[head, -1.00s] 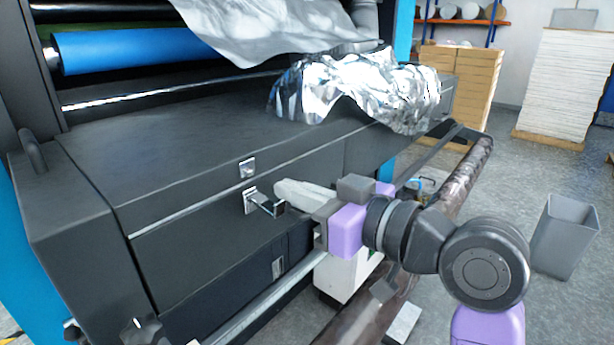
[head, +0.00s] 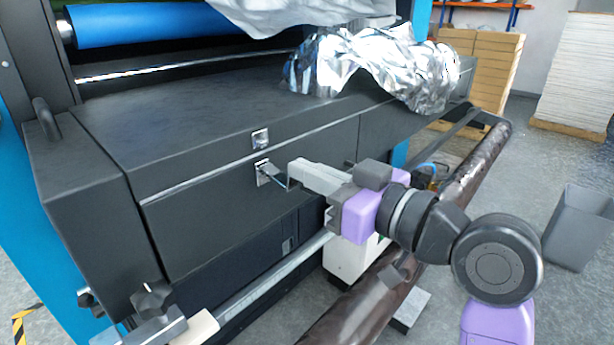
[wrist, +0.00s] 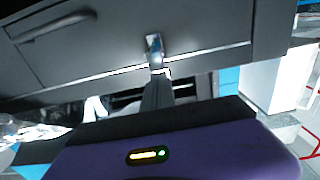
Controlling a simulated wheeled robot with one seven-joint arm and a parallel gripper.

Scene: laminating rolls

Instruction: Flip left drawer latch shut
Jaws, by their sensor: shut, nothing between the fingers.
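The left drawer latch (head: 265,172) is a small bright metal piece on the dark front of the machine, below the seam. Its lever sticks outward from the front, toward my gripper. A square metal catch plate (head: 260,138) sits above it, just over the seam. My gripper (head: 297,172) is shut and empty, with its pale fingers at the lever's outer end; I cannot tell whether they touch. In the wrist view, my dark fingertips (wrist: 157,85) point at a bright metal latch part (wrist: 154,45) on the dark panel.
Crumpled silver foil (head: 370,65) lies on the machine's top to the right. A dark roll (head: 470,185) runs along the front right. A star-shaped knob (head: 152,298) is at lower left. A grey bin (head: 580,228) stands on the floor at right.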

